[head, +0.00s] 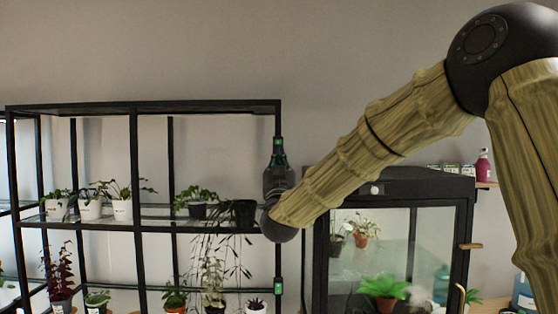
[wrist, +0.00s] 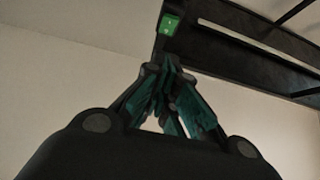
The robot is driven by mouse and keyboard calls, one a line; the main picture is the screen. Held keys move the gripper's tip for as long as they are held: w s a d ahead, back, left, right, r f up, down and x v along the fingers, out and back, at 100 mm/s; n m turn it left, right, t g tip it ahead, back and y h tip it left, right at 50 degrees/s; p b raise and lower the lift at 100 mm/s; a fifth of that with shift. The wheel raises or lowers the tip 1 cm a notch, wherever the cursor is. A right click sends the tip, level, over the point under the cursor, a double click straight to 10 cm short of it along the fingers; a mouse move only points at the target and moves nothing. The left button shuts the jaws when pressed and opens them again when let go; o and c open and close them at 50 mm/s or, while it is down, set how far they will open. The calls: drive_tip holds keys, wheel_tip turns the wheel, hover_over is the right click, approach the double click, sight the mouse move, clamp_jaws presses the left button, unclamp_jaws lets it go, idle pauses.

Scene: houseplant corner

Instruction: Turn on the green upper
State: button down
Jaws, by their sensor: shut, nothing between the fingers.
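The upper green switch (wrist: 171,24) is on the black shelf post, just beyond my fingertips in the wrist view. It has a small light mark on its face; I cannot tell its on or off position. My gripper (wrist: 169,62) has its teal fingers shut, with nothing between them. In the head view my gripper (head: 279,151) points up along the shelf's right front post and covers part of it. Whether the fingertips touch the switch I cannot tell. A second green switch (head: 278,287) is lower on the same post, clear of my gripper.
The black shelf rack (head: 133,150) holds several potted plants on its tiers. A dark hanging planter (head: 239,213) is close to my wrist. A black glass cabinet (head: 410,188) with plants stands to the right. The wall above the rack is bare.

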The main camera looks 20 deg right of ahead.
sight(278, 140)
drive_tip(key=w+d+r+p, duration=0.1)
drive_tip(key=w+p, duration=0.2)
drive_tip(key=w, duration=0.3)
drive_tip(key=shift+d+r, duration=0.3)
drive_tip(key=shift+d, duration=0.1)
drive_tip(key=shift+w+a+f, duration=0.1)
drive_tip(key=shift+w+f, duration=0.05)
drive_tip(key=shift+w, duration=0.05)
